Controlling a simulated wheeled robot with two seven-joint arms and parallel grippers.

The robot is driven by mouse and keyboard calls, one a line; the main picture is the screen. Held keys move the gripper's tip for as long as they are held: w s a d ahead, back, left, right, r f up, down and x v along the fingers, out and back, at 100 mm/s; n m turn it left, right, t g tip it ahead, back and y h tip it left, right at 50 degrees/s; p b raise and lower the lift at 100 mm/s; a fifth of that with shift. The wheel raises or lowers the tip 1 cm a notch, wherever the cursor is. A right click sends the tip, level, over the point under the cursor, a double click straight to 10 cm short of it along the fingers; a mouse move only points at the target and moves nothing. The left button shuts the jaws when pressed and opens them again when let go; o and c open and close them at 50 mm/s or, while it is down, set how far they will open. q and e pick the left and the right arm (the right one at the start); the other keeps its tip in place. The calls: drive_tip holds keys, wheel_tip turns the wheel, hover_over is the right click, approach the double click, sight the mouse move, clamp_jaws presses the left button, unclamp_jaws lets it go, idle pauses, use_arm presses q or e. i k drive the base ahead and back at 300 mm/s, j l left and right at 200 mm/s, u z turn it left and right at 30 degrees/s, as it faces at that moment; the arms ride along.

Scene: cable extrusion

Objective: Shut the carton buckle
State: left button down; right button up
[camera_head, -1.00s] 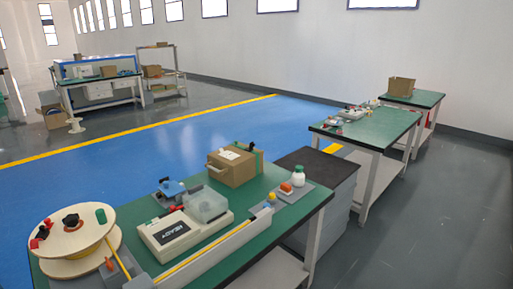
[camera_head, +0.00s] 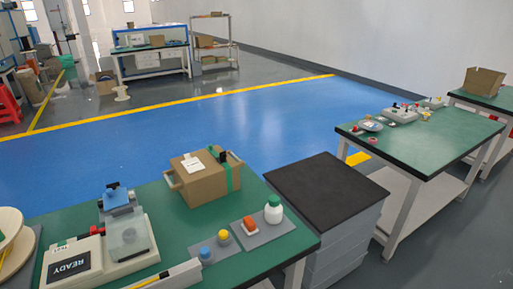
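The carton (camera_head: 207,185) is a brown box on the green-topped workbench (camera_head: 175,222), left of the middle of the head view. A green strap (camera_head: 235,177) runs over its right end, and a small black buckle-like part (camera_head: 223,157) stands up at the top of that end. Whether this buckle is open or shut is too small to tell. A white label (camera_head: 192,164) lies on top of the carton, and a light handle-like piece (camera_head: 170,180) sticks out at its left end. Neither of my grippers shows in the view.
A machine with a "READY" screen (camera_head: 69,268) and a blue-topped device stand left of the carton. A grey tray (camera_head: 262,238) with a white bottle (camera_head: 273,209) lies in front. A black-topped cabinet (camera_head: 325,187) adjoins the bench at right. Blue floor (camera_head: 240,120) behind is clear.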

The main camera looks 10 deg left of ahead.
sight(222, 155)
drive_tip(key=i+l, duration=0.5)
drive_tip(key=l, duration=0.25)
drive_tip(key=i+j, duration=0.4)
drive_tip(key=j+u, duration=0.05)
